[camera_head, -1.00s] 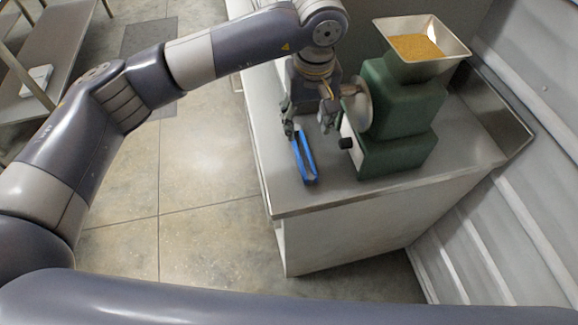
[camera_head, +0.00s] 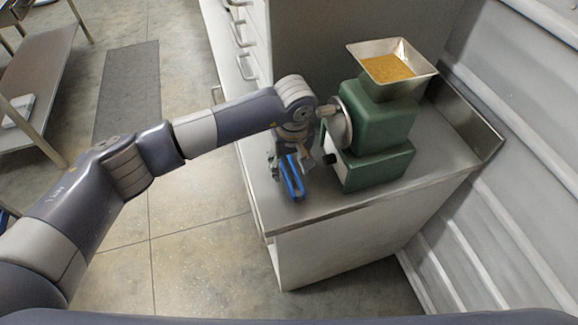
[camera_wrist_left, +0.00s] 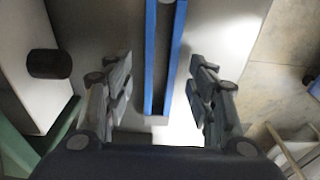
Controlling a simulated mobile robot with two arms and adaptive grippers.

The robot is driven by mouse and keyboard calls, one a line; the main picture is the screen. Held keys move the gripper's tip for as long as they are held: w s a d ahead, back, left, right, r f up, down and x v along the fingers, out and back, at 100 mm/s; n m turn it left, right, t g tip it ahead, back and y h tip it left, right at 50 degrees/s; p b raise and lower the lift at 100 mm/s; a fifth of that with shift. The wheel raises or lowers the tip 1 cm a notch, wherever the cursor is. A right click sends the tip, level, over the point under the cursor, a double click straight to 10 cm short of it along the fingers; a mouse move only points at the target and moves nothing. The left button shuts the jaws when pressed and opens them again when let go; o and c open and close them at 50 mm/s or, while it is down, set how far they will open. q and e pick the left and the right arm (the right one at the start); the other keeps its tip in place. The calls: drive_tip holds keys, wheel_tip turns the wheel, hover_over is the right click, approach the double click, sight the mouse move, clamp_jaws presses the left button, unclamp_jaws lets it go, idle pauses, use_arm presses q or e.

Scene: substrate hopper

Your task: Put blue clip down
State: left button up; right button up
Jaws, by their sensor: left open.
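The blue clip (camera_head: 291,182) is a long, narrow blue piece near the left edge of the grey counter, beside the green machine. It seems to lie on the counter top. My left gripper (camera_head: 290,166) is over the clip and hides its far part. In the left wrist view, the clip (camera_wrist_left: 150,60) runs lengthwise between the two spread fingers of the left gripper (camera_wrist_left: 160,85). Gaps show on both sides of it, so the gripper is open and not closed on it. My right gripper is out of view.
The green machine (camera_head: 378,150), with a metal hopper (camera_head: 420,73) of yellow-brown grains, stands just right of my gripper. The counter (camera_head: 315,207) has bare room in front. A drop to the floor lies left of it. A ribbed wall (camera_head: 500,180) is at right.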

use_arm(q)
drive_tip(key=shift+f, duration=0.2)
drive_tip(key=c, duration=1.1)
drive_tip(key=shift+c, duration=0.4)
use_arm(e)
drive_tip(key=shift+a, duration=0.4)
use_arm(q)
drive_tip(key=shift+r, duration=0.1)
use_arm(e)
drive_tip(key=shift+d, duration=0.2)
use_arm(q)
drive_tip(key=shift+r+b, duration=0.45)
drive_tip(key=shift+r, duration=0.05)
wheel_tip(320, 180, up, 2)
drive_tip(key=shift+w+r+b, duration=0.1)
drive_tip(key=shift+r+b, duration=0.1)
drive_tip(key=shift+b, duration=0.45)
drive_tip(key=s+d+r+b, duration=0.1)
drive_tip(key=s+d+b, duration=0.1)
drive_tip(key=s, duration=1.4)
drive_tip(key=shift+r+b, duration=0.25)
drive_tip(key=shift+b, duration=0.6)
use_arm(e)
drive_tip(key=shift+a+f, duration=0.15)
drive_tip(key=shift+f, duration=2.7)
